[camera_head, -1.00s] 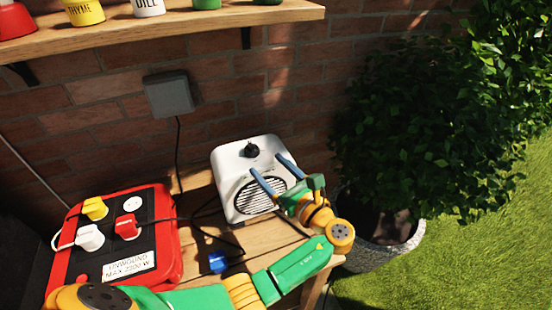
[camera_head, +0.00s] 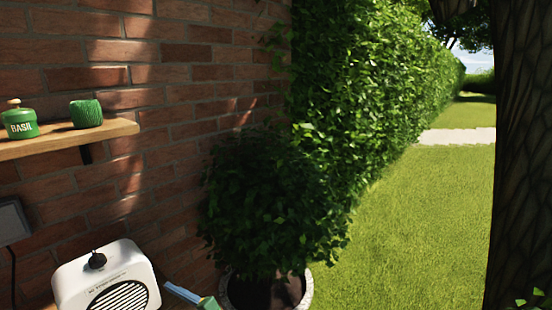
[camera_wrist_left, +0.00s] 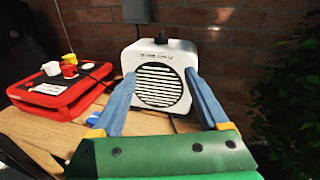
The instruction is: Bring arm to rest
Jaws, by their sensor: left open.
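My left gripper (camera_wrist_left: 162,105) is open and empty in the left wrist view. Its two blue fingers stand apart in front of a white heater-like box (camera_wrist_left: 160,85) with a round black grille, with no clear contact. In the head view only a blue fingertip and a bit of green of this gripper (camera_head: 188,297) show at the bottom edge, right of the white box (camera_head: 108,275). The rest of the left arm is out of that view. My right gripper is in neither view.
A red power unit (camera_wrist_left: 62,98) with plugs sits on the wooden table (camera_wrist_left: 50,132), left of the white box. A potted bush (camera_head: 270,205) stands right of the table. A wall shelf (camera_head: 60,140) holds a green basil jar (camera_head: 20,122) and a green pot (camera_head: 86,113). Open lawn (camera_head: 410,230) lies right.

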